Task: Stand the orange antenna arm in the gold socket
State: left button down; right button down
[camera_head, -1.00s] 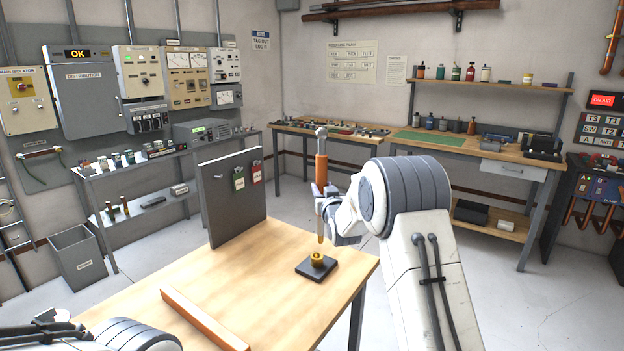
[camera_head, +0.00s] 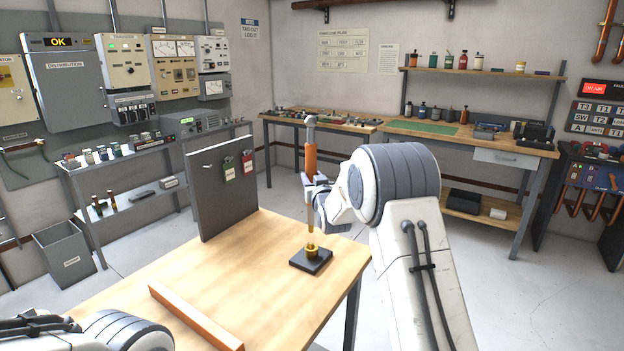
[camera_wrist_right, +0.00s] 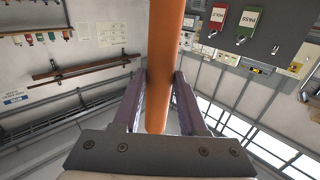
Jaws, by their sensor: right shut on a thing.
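The orange antenna arm (camera_head: 311,160) stands upright above the table, with a grey tip at its top and a thin gold rod below. My right gripper (camera_head: 317,186) is shut on the orange part, which also shows between the two fingers in the right wrist view (camera_wrist_right: 160,75). Of my left arm only a part shows at the bottom left of the head view; its gripper fingers are not visible.
A grey upright panel (camera_head: 222,195) with red and green tags stands at the table's back left. An orange-brown strip (camera_head: 195,317) lies along the front of the wooden table (camera_head: 255,275). The tabletop between strip and socket is clear.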

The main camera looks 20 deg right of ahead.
notch_tip(320, 180, down, 4)
jog(key=b, duration=0.3)
jog(key=shift+f+b, duration=0.2)
jog(key=shift+b, duration=0.1)
jog(key=shift+b, duration=0.9)
dwell(1.4)
jog(key=shift+f+b, duration=2.35)
jog(key=shift+f, duration=0.1)
